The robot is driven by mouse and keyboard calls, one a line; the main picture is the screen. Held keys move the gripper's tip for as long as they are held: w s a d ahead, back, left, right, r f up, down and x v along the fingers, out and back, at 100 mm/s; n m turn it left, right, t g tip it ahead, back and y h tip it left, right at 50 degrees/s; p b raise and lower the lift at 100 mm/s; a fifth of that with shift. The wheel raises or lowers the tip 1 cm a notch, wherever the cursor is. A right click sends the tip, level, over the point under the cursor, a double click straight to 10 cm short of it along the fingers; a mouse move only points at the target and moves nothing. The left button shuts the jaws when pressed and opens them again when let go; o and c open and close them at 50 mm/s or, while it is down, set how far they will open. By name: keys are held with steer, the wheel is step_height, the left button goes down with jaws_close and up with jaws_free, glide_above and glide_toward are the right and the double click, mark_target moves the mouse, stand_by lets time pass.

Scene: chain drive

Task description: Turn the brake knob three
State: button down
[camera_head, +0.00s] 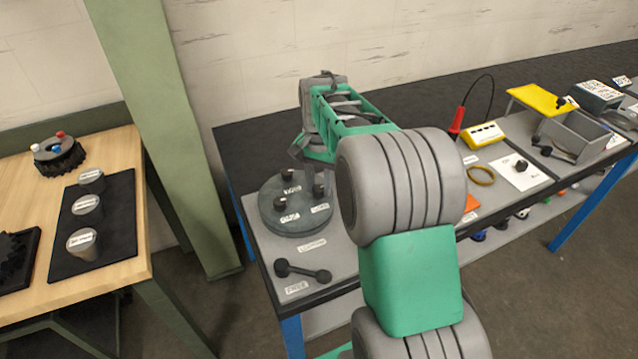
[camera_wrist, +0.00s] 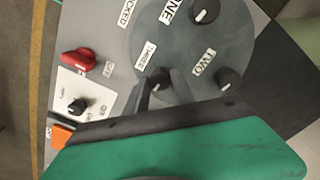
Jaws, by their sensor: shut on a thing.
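Brake knob three (camera_wrist: 157,76) is a small black knob beside the label THREE on a round grey-green plate (camera_wrist: 180,50) in the wrist view. My gripper (camera_wrist: 162,88) has its two dark fingers on either side of this knob and is shut on it. The fingers partly hide the knob. Knob one (camera_wrist: 205,11) and knob two (camera_wrist: 228,78) stand free on the same plate. In the head view the plate (camera_head: 268,212) lies on the bench below my arm, and my fingertips are hard to make out there.
A red knob (camera_wrist: 77,60), a white card with a black knob (camera_wrist: 77,106) and an orange piece (camera_wrist: 61,134) lie left in the wrist view. A black double-ended handle (camera_head: 302,271) lies in front of the plate. A yellow box (camera_head: 483,136) stands farther right on the bench.

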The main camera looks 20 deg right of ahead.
mark_target(318, 187)
steer(key=n, duration=1)
steer(key=shift+p, duration=0.35)
stand_by(0.3)
steer(key=c, duration=1.1)
jaws_free()
steer(key=shift+a, duration=0.1)
steer(key=shift+o, duration=0.2)
steer(key=shift+r, duration=0.1)
step_height(318, 187, up, 8)
steer(key=shift+f+b, duration=0.15)
steer(key=shift+b, duration=0.2)
